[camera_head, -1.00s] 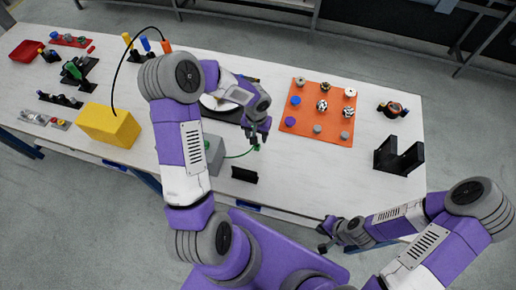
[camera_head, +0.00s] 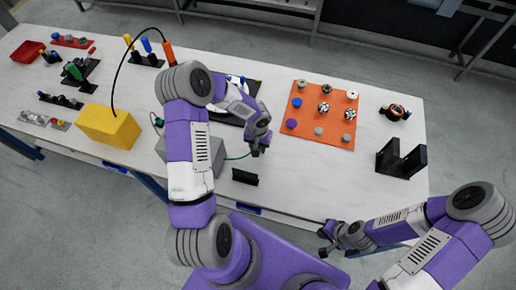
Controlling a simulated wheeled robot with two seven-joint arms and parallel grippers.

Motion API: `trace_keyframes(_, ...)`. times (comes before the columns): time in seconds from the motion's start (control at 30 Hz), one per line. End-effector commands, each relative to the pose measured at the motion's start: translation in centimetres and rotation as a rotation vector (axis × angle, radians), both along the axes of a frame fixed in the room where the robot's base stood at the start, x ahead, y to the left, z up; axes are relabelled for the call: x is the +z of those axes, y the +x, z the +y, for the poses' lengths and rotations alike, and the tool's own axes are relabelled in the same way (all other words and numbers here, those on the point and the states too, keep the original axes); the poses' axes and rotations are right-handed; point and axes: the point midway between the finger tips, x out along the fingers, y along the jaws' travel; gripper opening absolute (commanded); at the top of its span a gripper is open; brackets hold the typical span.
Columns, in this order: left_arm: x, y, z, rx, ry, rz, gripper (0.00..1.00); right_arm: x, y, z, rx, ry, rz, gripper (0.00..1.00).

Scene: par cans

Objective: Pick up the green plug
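A thin green cable (camera_head: 236,157) runs over the white table from a grey box (camera_head: 207,157) to the fingers of my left gripper (camera_head: 258,151). The green plug at its end is hidden at these fingers, so I cannot tell whether they are shut on it. My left gripper points down, low over the table, left of the orange mat. My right gripper (camera_head: 325,240) is open and empty at the table's front edge, well away from the cable.
A small black holder (camera_head: 245,177) stands just in front of the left gripper. The orange mat (camera_head: 305,133) with several knobs lies to the right, then a black bracket (camera_head: 401,160). A yellow box (camera_head: 109,127) with a black cable stands left.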

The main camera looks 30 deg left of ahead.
Motion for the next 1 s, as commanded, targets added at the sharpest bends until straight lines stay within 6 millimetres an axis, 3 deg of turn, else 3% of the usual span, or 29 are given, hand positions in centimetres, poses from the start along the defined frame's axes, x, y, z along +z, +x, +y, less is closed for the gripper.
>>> trace_keyframes(0.03,0.0,0.0,0.0,0.000,0.000,0.000,0.29,0.0,0.0,0.0,0.000,0.000,0.000,0.00)
trace_keyframes(0.23,0.0,0.0,0.0,0.000,0.000,0.001,0.00,0.0,0.0,0.0,0.000,0.000,0.000,0.00)
trace_keyframes(0.6,0.5,0.0,0.0,0.001,0.000,0.001,0.00,0.1,0.0,0.0,0.000,0.000,0.000,0.00)
trace_keyframes(1.0,8.0,0.0,0.0,0.000,0.002,-0.003,0.00,1.3,0.0,0.0,0.000,0.000,0.000,0.00)
